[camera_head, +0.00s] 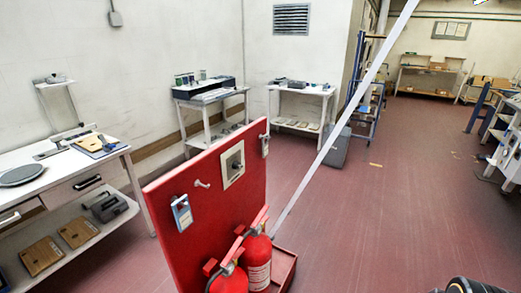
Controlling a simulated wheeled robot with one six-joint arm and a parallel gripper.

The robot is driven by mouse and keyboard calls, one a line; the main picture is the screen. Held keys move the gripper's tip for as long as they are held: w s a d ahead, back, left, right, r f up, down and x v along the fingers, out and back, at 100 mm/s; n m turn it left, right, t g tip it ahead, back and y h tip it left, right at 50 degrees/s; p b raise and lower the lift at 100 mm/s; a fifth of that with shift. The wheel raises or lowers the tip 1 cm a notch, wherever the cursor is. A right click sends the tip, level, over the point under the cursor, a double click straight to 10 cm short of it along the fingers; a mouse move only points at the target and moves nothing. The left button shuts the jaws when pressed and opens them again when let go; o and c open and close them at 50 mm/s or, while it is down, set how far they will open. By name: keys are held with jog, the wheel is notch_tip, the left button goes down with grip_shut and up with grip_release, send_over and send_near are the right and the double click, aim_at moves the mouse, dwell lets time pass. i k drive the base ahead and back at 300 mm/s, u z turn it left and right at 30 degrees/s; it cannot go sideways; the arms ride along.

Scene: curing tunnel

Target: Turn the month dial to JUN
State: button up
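No dial with readable month names shows. A red upright panel (207,215) stands in the near middle. It carries a pale square plate with a dark round centre (232,165), which could be a dial, but it is too small to tell and no lettering is readable. A blue and white tag (182,213) hangs on the panel's left part, and a small pale peg (202,184) sticks out between them. My gripper is not clearly in view; only a dark rounded part shows at the bottom right edge, and I cannot tell what it is.
Two red fire extinguishers (257,262) stand at the panel's front right. A workbench (75,170) with a drawer is at left. Two white tables (300,104) stand by the back wall. A pale diagonal bar (345,118) crosses the view. The red floor (390,190) at right is open.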

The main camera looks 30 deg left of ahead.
aim_at(236, 165)
jog(key=i, duration=2.1)
jog(key=u, duration=3.75)
